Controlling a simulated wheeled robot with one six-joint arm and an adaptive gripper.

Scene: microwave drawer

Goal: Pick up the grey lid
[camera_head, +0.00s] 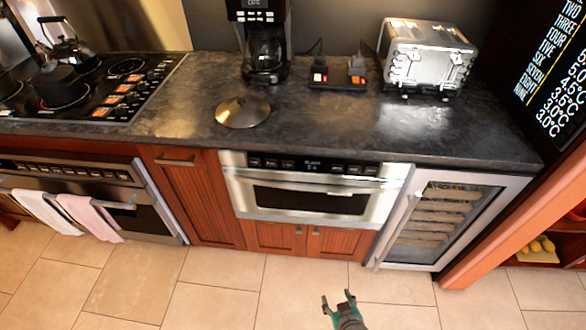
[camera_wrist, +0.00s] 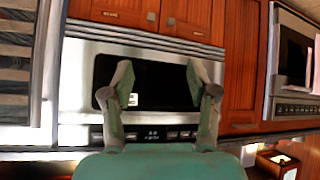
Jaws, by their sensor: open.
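The grey lid (camera_head: 243,111) is a round, shallow metal disc with a small knob on top. It lies on the dark countertop (camera_head: 185,95), left of the coffee maker and above the microwave drawer. My gripper (camera_head: 338,298) is open and empty, low in front of the cabinets and well apart from the lid. In the wrist view my gripper (camera_wrist: 160,80) shows two spread green fingers in front of the microwave drawer (camera_wrist: 150,82). The lid does not show in the wrist view.
A cooktop with a kettle (camera_head: 66,50) is at left. The microwave drawer (camera_head: 312,190) is closed. The floor in front is clear.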

